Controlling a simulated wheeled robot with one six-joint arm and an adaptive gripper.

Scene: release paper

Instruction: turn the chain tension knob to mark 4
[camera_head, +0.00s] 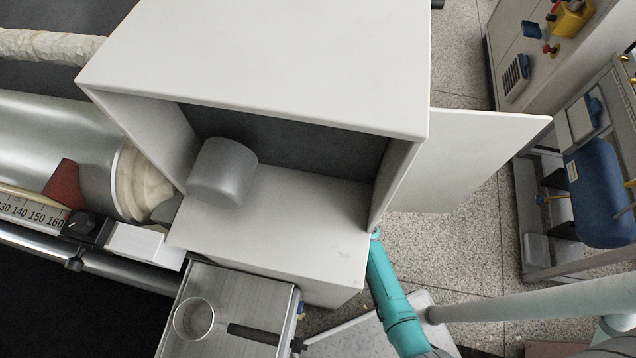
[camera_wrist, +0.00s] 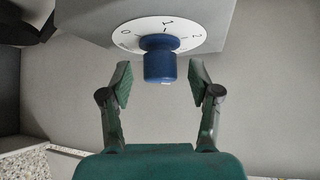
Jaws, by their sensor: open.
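The blue chain tension knob (camera_wrist: 160,62) shows in the wrist view, in front of a round white dial (camera_wrist: 196,35). Marks 0, 1 and 2 can be read on the dial's visible part, with 1 near the top. No mark 4 is visible there. A small white spot shows on the knob's near end; I cannot tell which mark the knob points to. My gripper (camera_wrist: 160,82) is open, with one finger on each side of the knob and a visible gap on both sides. In the head view the knob, the dial and my gripper are hidden.
A white open-fronted cabinet (camera_head: 250,60) holding a grey cylinder (camera_head: 223,170) stands beside my teal arm in the head view. Its open door (camera_head: 465,155) sticks out right. A metal box (camera_head: 235,285) with a ring stands below.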

